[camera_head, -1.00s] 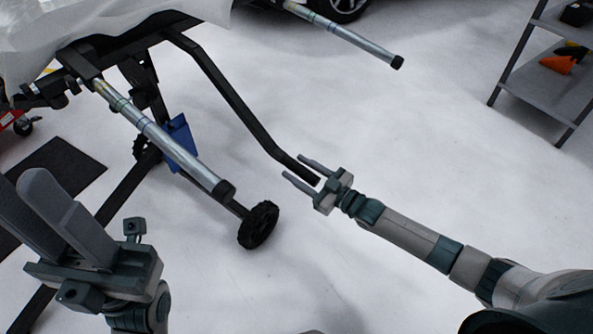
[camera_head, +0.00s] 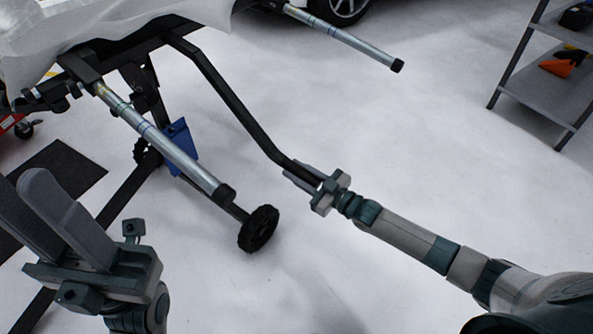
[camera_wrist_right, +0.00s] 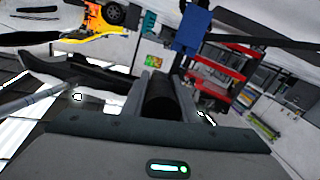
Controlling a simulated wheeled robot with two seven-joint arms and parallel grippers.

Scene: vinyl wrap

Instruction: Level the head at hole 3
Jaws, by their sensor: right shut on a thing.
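The head is the frame at the upper left in the head view, partly covered by a pale wrap (camera_head: 90,25). A bent black handle (camera_head: 230,95) runs from it down to the right. My right gripper (camera_head: 305,175) is shut on the handle's lower end. In the right wrist view the round black handle end (camera_wrist_right: 161,98) sits between the two fingers. A silver tube (camera_head: 165,145) with coloured rings and a black end cap slopes from the frame toward a wheel. My left gripper (camera_head: 65,215) is at the lower left, its fingers apart and nothing between them. Hole 3 cannot be picked out.
A black wheel (camera_head: 258,229) stands below the silver tube. A second silver tube (camera_head: 345,38) sticks out at the top. A grey shelf (camera_head: 550,85) with an orange item stands at the right. The pale floor between is clear.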

